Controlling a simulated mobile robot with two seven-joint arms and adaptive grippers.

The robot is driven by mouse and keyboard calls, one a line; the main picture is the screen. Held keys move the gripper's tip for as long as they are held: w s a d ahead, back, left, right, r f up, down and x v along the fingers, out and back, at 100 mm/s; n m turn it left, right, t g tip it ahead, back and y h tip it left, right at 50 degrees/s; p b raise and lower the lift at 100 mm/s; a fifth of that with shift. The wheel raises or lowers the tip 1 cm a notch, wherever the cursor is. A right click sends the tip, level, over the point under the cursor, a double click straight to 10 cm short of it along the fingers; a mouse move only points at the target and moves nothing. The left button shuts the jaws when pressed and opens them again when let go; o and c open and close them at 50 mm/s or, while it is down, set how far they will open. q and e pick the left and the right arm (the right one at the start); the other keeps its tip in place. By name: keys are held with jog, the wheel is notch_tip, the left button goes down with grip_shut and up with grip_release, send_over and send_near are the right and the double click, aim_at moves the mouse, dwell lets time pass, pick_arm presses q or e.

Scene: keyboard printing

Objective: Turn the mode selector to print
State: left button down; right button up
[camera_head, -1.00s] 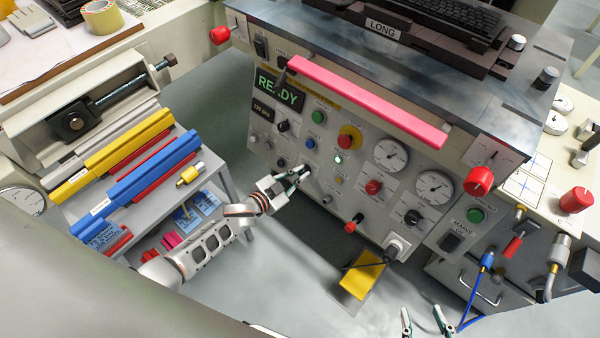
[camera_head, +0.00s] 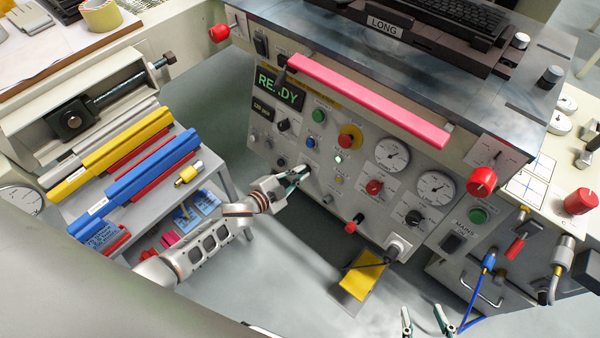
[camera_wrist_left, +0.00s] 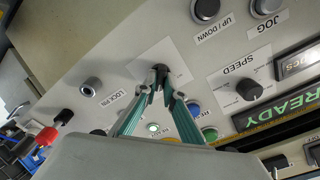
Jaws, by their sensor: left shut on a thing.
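My left gripper (camera_head: 302,171) reaches the front panel of the grey machine from the left. In the left wrist view its teal fingers (camera_wrist_left: 160,75) are closed on a small black knob (camera_wrist_left: 159,68) on a white label plate (camera_wrist_left: 165,62). This knob appears to be the mode selector, but its markings are covered or unreadable, so I cannot tell its setting. The speed knob (camera_wrist_left: 249,90) is beside it. The display (camera_head: 279,88) reads READY. My right gripper (camera_head: 424,322) is at the bottom edge of the head view, its fingers apart and empty.
Close around the held knob are the up/down button (camera_wrist_left: 205,10), a lock knob (camera_wrist_left: 91,86) and a lit button (camera_wrist_left: 153,127). A pink bar (camera_head: 365,100) runs above the panel. A shelf with blue (camera_head: 140,182) and yellow bars stands left. Open floor lies below.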

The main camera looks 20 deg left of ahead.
pick_arm(q)
jog(key=shift+s+f, duration=0.1)
jog(key=c, duration=2.1)
grip_release()
jog(key=shift+c, duration=0.2)
jog(key=v, duration=1.2)
